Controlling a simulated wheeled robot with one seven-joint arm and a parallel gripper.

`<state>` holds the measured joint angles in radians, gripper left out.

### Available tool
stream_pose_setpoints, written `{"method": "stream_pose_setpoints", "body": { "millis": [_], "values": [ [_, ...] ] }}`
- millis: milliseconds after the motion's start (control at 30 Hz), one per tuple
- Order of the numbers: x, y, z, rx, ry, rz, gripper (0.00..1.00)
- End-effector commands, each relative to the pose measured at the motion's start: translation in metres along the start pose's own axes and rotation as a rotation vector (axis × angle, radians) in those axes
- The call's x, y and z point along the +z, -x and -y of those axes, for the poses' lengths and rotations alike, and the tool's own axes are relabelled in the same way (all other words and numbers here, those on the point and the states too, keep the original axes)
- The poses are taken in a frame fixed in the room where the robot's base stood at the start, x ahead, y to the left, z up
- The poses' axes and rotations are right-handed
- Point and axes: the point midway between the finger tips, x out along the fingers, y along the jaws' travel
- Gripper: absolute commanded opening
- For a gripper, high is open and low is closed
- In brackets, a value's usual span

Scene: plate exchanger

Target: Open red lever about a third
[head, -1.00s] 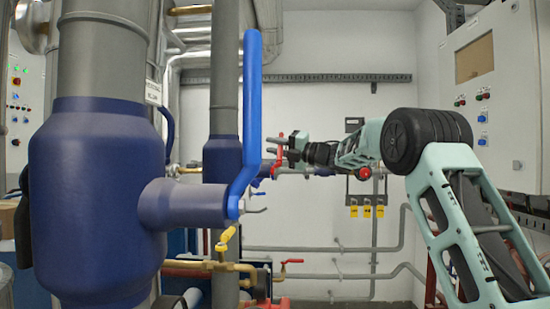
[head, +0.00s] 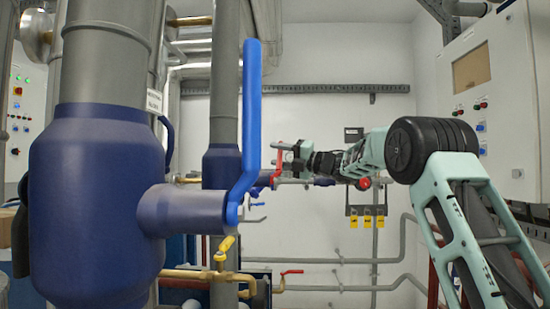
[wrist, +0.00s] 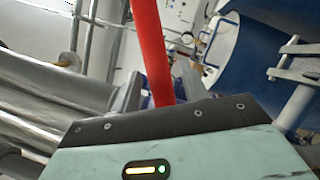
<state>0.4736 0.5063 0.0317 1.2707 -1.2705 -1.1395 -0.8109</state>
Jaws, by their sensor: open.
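The red lever (head: 279,157) stands roughly upright on a pipe fitting beyond the large blue lever in the head view. My gripper (head: 276,155) reaches to it from the right with its fingers pointing left. In the wrist view the red lever (wrist: 150,50) runs up between the two fingers of my gripper (wrist: 150,92). The jaws are open around it, and I cannot tell whether either finger touches it. The lever's pivot is hidden in the wrist view.
A large blue lever (head: 250,120) stands upright in front, on a blue-clad vessel (head: 95,200). A yellow lever (head: 225,246) and another red lever (head: 291,272) sit lower down. A wall cabinet (head: 495,100) is at the right. Pipes run close around my gripper.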

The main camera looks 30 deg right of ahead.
Motion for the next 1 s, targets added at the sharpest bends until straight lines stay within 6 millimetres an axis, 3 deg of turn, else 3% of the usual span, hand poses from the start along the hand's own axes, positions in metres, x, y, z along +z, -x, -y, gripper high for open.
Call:
{"method": "stream_pose_setpoints", "body": {
  "millis": [400,600,800,1000],
  "values": [
    [-0.001,0.098,0.004,-0.003,0.002,0.004,0.45],
    [-0.001,0.136,0.003,-0.001,0.001,0.003,0.45],
    [-0.001,0.155,0.001,0.000,0.001,0.002,0.45],
    [0.000,0.158,0.000,0.000,0.000,0.001,0.45]
  ]
}}
